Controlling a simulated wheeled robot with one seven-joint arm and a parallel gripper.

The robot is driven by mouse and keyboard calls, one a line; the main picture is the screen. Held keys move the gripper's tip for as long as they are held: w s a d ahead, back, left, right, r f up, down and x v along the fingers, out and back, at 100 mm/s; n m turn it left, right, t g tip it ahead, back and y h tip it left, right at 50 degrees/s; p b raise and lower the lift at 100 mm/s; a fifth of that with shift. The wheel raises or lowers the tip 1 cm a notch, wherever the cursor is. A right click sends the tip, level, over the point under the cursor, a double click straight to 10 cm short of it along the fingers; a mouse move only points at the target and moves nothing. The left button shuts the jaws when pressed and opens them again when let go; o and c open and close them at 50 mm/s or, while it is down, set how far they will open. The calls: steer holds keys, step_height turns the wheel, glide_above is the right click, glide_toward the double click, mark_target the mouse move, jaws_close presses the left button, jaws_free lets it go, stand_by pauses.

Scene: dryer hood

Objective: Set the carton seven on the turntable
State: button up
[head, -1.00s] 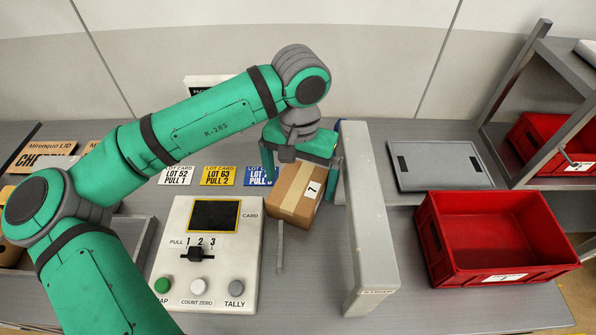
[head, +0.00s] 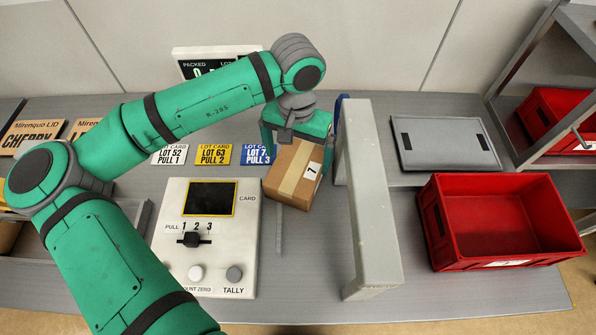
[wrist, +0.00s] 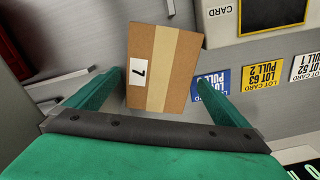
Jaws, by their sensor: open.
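Carton seven (head: 290,193) is a brown box with a paler tape band and a white label marked 7. It sits on the grey table, right of the control panel. My gripper (head: 301,150) is open over its back part. In the wrist view, the carton (wrist: 172,70) shows between the two green fingers of my gripper (wrist: 160,80), with a small gap visible on each side near the tips. I cannot make out a turntable in either view.
A grey upright frame (head: 372,210) stands close right of the carton. The control panel (head: 240,270) is on the left, with lot cards (head: 213,154) behind it. A red crate (head: 437,240) and a grey lid (head: 445,145) lie farther right. A shelf rack (head: 510,70) stands at right.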

mark_target(297, 166)
steer(key=shift+w+f, duration=0.1)
steer(key=shift+f, duration=2.45)
steer(key=c, duration=1.4)
steer(key=shift+o, duration=0.2)
step_height(297, 166, up, 28)
steer(key=shift+w, duration=0.1)
